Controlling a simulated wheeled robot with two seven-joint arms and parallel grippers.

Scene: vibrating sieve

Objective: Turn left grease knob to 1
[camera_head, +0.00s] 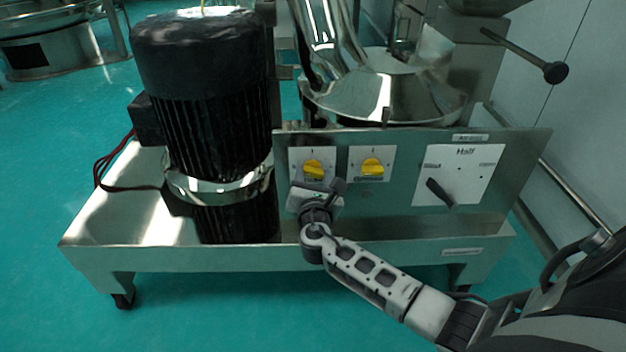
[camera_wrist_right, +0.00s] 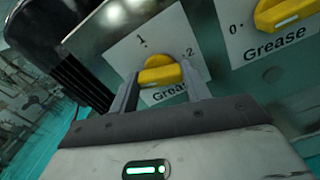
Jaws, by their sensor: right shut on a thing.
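The left grease knob (camera_head: 314,169) is yellow and sits on a white plate on the steel control panel. It also shows in the right wrist view (camera_wrist_right: 160,74), with a "1" above it and a "2" to its right. My right gripper (camera_head: 318,188) is at this knob, one finger on each side, shut on it. The knob's body lies nearly level; I cannot tell exactly which number it points to. The gripper hides the lower part of its plate. My left gripper is not in view.
A second yellow grease knob (camera_head: 372,167) is close on the right. Farther right is a black lever switch (camera_head: 440,193) on a white plate. A large black motor (camera_head: 207,95) stands to the left. A steel cone and chute rise behind the panel (camera_head: 395,200).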

